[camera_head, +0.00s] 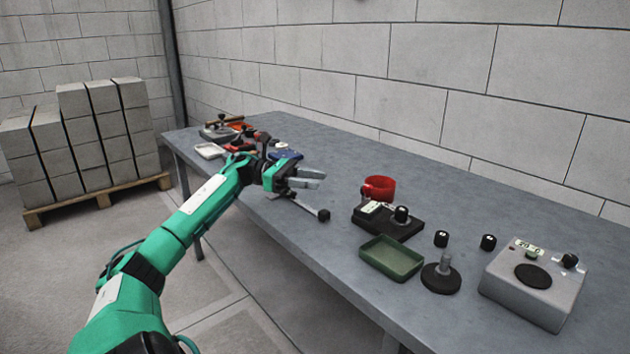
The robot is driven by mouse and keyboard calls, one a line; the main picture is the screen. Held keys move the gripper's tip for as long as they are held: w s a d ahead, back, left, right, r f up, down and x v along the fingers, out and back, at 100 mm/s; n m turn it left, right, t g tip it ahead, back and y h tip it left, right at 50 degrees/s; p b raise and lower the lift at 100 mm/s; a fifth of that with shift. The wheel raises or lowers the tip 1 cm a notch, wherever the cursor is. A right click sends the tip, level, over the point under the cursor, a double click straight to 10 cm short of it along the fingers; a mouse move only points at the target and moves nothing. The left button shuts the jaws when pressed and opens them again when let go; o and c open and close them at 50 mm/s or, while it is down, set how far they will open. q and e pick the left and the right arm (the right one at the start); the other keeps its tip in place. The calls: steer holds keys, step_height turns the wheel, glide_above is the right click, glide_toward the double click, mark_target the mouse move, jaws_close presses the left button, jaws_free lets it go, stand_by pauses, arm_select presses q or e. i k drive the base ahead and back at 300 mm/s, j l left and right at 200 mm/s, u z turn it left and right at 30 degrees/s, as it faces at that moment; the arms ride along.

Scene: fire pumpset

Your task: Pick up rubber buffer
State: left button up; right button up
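Two small black cylinders with pale top centres, which look like rubber buffers, stand on the table: one (441,238) and, to its right, another (488,242). A similar black piece (401,214) sits on a black base plate (405,229). My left gripper (312,178) is above the table, left of these pieces and apart from them. Its two grey fingers point right with a narrow gap between them, and nothing shows in it. A thin rod with a small black block (323,215) at its end lies below the gripper. My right gripper is not in view.
A green tray (391,258), a red ring-shaped part (379,188), a black disc with a post (441,276) and a grey box (535,282) stand on the grey table (300,240). Several tools and trays crowd its far left end. Stacked blocks (85,135) stand on the floor.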

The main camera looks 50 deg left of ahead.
mark_target(400, 215)
steer(key=k, duration=1)
